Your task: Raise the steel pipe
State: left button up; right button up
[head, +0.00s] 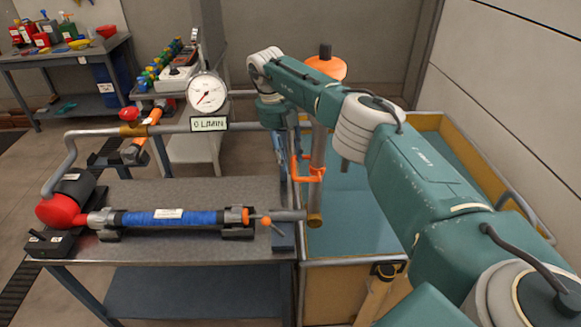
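A grey steel pipe (319,145) stands upright over the teal-lined tank. It has a brass-coloured lower end (315,220) and an orange bracket-like handle (307,172) at its side. My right arm reaches in from the right, and its wrist bends down just left of this pipe. My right gripper (288,145) is mostly hidden below the wrist, close beside the pipe. I cannot tell whether it touches the pipe or how its fingers are set. My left gripper is not in view.
A metal bench (180,190) holds a blue-wrapped cylinder (170,218) with a red end (62,210). A bent pipe (95,132) runs above it, with a pressure gauge (205,92) and a flow display (209,124). The tank (352,262) lies right of the bench. Cluttered tables stand behind.

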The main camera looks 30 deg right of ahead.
notch_tip(320, 180, up, 6)
jog(key=a, duration=0.1)
jog(key=shift+w+r, duration=0.25)
jog(key=shift+w, duration=0.05)
jog(key=shift+a, duration=0.1)
dwell(0.5)
